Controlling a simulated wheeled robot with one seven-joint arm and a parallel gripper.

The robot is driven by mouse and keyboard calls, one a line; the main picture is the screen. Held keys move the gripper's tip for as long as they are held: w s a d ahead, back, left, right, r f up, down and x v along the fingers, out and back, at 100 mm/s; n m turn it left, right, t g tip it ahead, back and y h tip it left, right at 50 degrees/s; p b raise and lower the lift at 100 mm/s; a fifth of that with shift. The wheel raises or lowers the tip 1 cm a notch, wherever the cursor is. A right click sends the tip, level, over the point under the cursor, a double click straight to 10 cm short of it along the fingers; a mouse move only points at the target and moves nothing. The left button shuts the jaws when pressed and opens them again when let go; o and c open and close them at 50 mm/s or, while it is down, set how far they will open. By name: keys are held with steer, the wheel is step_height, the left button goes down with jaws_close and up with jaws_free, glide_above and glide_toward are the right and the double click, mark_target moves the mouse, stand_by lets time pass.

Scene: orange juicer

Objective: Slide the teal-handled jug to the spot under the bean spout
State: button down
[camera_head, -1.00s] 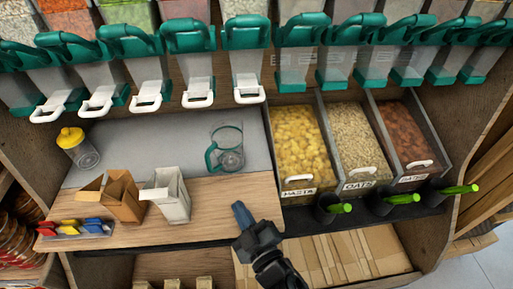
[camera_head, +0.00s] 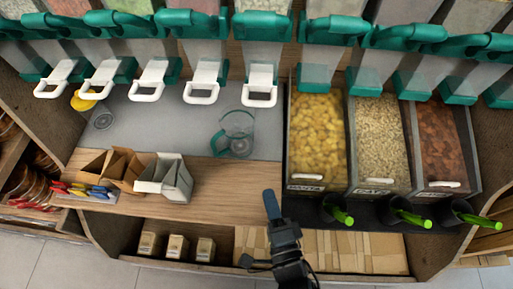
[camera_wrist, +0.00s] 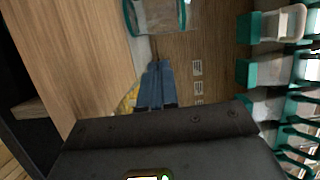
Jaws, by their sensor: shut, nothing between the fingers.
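The clear jug with a teal handle (camera_head: 238,135) stands upright on the grey mat, near its front right. Its handle is on the left side in the head view. The jug (camera_wrist: 158,15) also shows at the top edge of the wrist view, partly cut off. My gripper (camera_head: 270,196) is shut and empty, in front of the jug and a little to its right, not touching it. Its blue fingers (camera_wrist: 157,72) show together in the wrist view. Several dispenser spouts with white levers (camera_head: 260,85) hang above the mat. I cannot tell which one holds beans.
Open bins of pasta (camera_head: 318,140), oats (camera_head: 382,145) and a brown food (camera_head: 442,145) stand right of the mat. Paper bags (camera_head: 120,168), a white carton (camera_head: 165,177) and coloured clips (camera_head: 85,190) stand at the front left.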

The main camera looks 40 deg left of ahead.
mark_target(244, 147)
steer(key=shift+w+a, duration=0.4)
steer(key=x, duration=0.9)
steer(key=shift+w, duration=0.1)
steer(key=shift+s+a, duration=0.25)
steer(key=shift+a, duration=1.7)
